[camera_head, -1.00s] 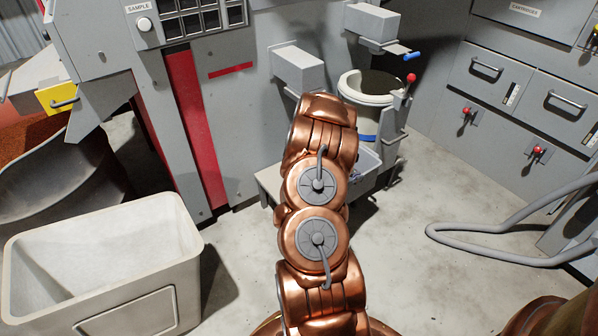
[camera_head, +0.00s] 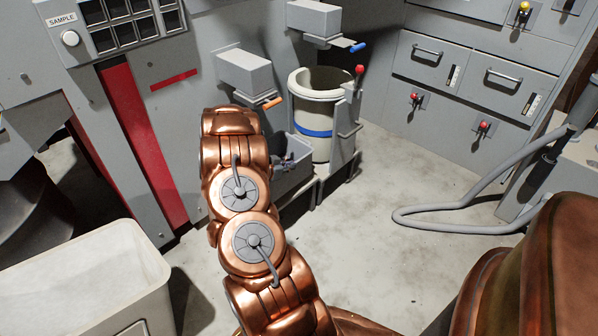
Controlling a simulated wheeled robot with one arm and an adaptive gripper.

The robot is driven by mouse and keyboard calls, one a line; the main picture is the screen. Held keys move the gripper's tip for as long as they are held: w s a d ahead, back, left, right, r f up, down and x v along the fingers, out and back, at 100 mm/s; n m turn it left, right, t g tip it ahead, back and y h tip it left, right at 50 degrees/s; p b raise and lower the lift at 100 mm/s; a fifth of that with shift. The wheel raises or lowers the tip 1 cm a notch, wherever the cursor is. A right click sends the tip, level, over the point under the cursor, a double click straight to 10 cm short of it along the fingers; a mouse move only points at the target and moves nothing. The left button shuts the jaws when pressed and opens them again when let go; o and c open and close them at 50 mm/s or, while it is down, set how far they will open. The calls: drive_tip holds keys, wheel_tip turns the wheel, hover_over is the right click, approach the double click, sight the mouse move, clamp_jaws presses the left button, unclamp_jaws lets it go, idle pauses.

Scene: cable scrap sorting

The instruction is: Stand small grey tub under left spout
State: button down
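A small grey tub (camera_head: 294,178) shows just right of my arm, low in front of the grey machine. Its left part is hidden by my arm, and small dark pieces show inside it. The left spout (camera_head: 245,75) is a grey box with an orange handle (camera_head: 272,103) on the machine wall, above and to the left of the visible part of the tub. I cannot tell whether the tub is squarely below it. My gripper is hidden behind my copper arm, so its hold on the tub cannot be seen.
A right spout (camera_head: 314,18) with a blue handle sits above a pale round bucket (camera_head: 313,118) with a blue band, close behind the tub. A large white bin (camera_head: 150,265) stands at lower left. A grey hose (camera_head: 440,218) lies right. The middle floor is clear.

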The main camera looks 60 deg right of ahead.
drive_tip(key=shift+w+d+f+b, duration=0.1)
drive_tip(key=shift+w+f+b, duration=0.5)
drive_tip(key=shift+w, duration=0.4)
drive_tip(key=shift+w+a+f+b, duration=0.1)
drive_tip(key=shift+w+f+b, duration=0.25)
drive_tip(key=shift+w+f, duration=0.55)
drive_tip(key=shift+w+d+f+b, duration=0.1)
drive_tip(key=shift+w+f+b, duration=0.4)
drive_tip(key=shift+w, duration=0.65)
drive_tip(key=c, duration=1.3)
unclamp_jaws()
